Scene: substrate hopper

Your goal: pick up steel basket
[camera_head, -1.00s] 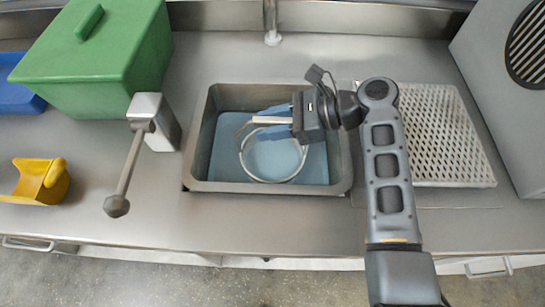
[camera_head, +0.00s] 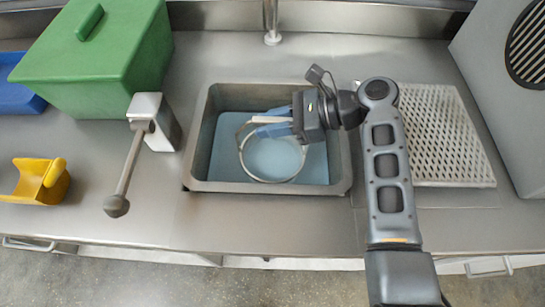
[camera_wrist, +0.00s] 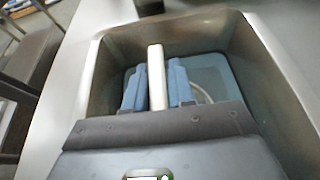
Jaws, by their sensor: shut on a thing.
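The steel basket (camera_head: 243,160) shows as a thin round metal rim with a handle, inside the sunken basin (camera_head: 200,150), over its blue-grey bottom. My gripper (camera_head: 272,127) reaches into the basin from the right, with its blue fingers closed on the basket's handle. In the wrist view the pale handle bar (camera_wrist: 156,78) stands between the two blue fingers (camera_wrist: 155,88), and a curved piece of the rim (camera_wrist: 203,94) shows to the right of them. The wrist housing hides the rest of the basket there. I cannot tell whether the basket is off the basin bottom.
A green lidded box (camera_head: 95,65) and a grey post with a lever (camera_head: 125,170) stand left of the basin. A yellow scoop (camera_head: 40,182) lies far left. A perforated drain plate (camera_head: 440,135) and a grey vented cabinet (camera_head: 505,90) are at right. The front counter is clear.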

